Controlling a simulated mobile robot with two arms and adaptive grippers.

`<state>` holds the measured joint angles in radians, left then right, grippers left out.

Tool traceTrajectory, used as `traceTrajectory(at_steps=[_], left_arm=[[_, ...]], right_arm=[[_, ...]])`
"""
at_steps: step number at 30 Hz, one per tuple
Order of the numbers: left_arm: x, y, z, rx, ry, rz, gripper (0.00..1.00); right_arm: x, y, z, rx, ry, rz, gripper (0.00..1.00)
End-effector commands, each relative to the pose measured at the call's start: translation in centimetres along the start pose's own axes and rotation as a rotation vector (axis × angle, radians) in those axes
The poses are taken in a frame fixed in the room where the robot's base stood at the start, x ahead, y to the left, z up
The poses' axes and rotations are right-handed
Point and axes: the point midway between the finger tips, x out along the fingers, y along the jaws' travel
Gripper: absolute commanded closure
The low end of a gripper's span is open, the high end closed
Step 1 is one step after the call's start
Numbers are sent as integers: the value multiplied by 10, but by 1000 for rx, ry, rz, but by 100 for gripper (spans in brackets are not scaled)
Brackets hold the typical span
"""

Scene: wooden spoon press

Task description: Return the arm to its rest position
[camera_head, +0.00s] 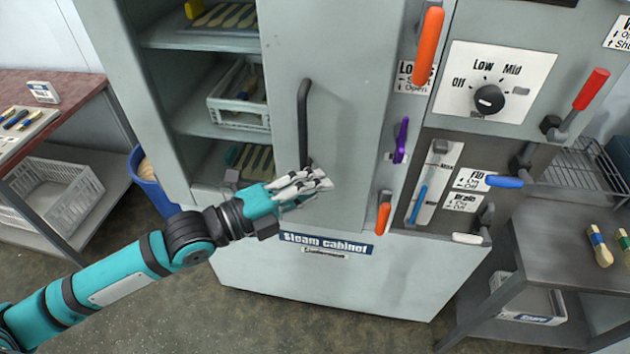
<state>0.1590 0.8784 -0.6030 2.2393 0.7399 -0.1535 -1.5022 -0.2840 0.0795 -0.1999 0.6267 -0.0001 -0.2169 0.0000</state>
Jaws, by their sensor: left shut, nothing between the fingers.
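My left arm reaches in from the lower left in the head view. My left gripper (303,186) is shut and empty in front of the steam cabinet (340,268), close to the lower end of the dark door handle (303,125). I cannot tell whether it touches the handle or the door. The cabinet's left compartment is open to view, with shelves holding wooden spoon pieces and a white crate (238,105). My right gripper is not in view.
Control levers stand right of the door: an orange one (428,45), a red one (591,88) and a blue one (504,181), beside a knob (489,99). A grey side table (570,255) is at right. A red-topped table (75,90) and blue bin (150,180) are at left.

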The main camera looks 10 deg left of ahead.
Motion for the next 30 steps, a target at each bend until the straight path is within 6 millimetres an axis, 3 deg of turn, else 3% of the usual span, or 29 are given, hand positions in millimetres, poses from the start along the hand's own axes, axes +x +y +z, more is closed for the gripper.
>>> traceTrajectory(at_steps=[8,11,14,18,21,30], left_arm=[[-3,6,-5,-41,-5,20,100],[-3,29,-15,-191,-44,99,100],[-12,69,-24,-469,-171,230,100],[-56,134,-26,-930,-516,400,100],[-96,168,-29,-1174,-763,461,100],[-191,220,-56,-1584,-1316,498,100]], right_arm=[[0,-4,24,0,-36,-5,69],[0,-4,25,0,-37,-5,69],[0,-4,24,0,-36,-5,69],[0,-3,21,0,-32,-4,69],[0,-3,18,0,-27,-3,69],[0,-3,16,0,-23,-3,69]])
